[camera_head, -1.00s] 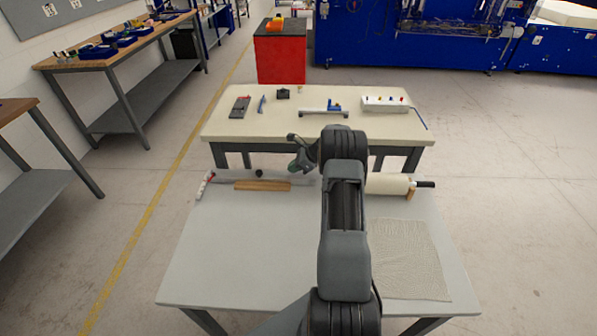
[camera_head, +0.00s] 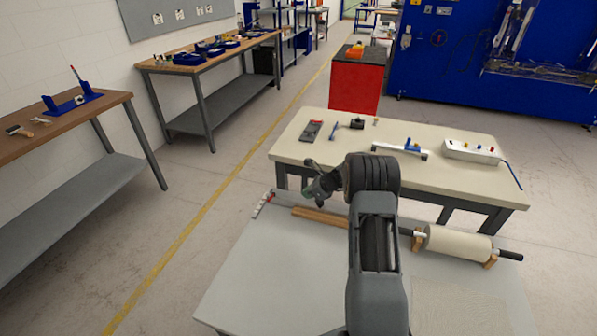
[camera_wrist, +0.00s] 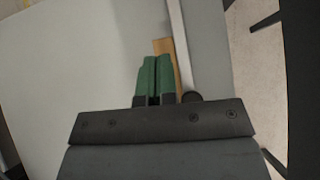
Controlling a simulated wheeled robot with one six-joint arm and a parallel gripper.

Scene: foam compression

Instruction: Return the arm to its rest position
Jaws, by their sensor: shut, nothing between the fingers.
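My arm reaches up from the bottom of the head view and bends at a thick dark joint. My gripper (camera_head: 318,191) is beyond that joint, on its left side, above the far edge of the grey table (camera_head: 262,268). In the wrist view the two green fingers of the gripper (camera_wrist: 154,78) are side by side, shut and empty. They point at the grey tabletop, with a wooden strip (camera_wrist: 165,47) just past their tips. Part of the table is hidden behind my arm.
A wooden strip (camera_head: 318,217) lies near the table's far edge. A cream roll (camera_head: 457,243) sits on wooden supports at right, with a textured sheet (camera_head: 455,305) in front. A cream bench (camera_head: 300,143) with several tools stands beyond. The table's left front is clear.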

